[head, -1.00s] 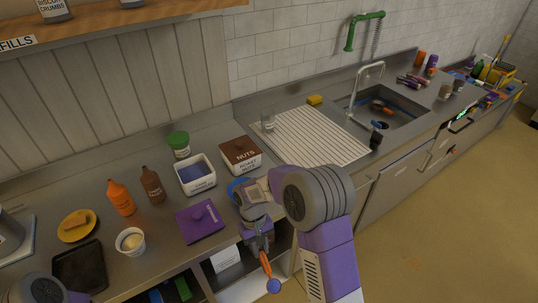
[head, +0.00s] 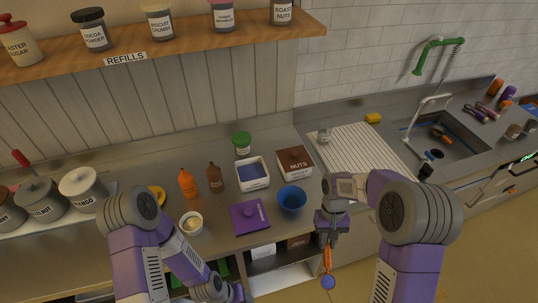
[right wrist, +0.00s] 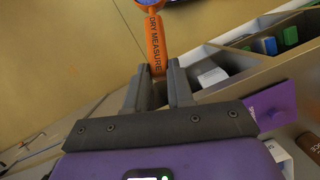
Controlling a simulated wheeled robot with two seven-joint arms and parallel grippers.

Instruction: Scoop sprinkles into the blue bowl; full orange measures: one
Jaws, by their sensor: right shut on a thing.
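The blue bowl (head: 292,199) stands on the counter near its front edge, right of a purple lid (head: 250,217). I cannot make out what is in it. My right gripper (head: 328,241) is right of the bowl and apart from it, shut on the handle of the orange measure (head: 327,260). The measure's round end looks blue; I cannot tell whether it holds anything. In the right wrist view its handle (right wrist: 156,45) reads "DRY MEASURE". A white open well (head: 267,184) with blue-purple inside stands behind the lid; its label is unreadable. My left arm shows, its fingers do not.
A nuts well with a brown lid (head: 295,160) stands right of the open well. A green-lidded jar (head: 242,143), an orange bottle (head: 187,184), a brown bottle (head: 215,177) and a white tub (head: 191,226) stand left. A ribbed drainboard (head: 355,150) and sink lie right.

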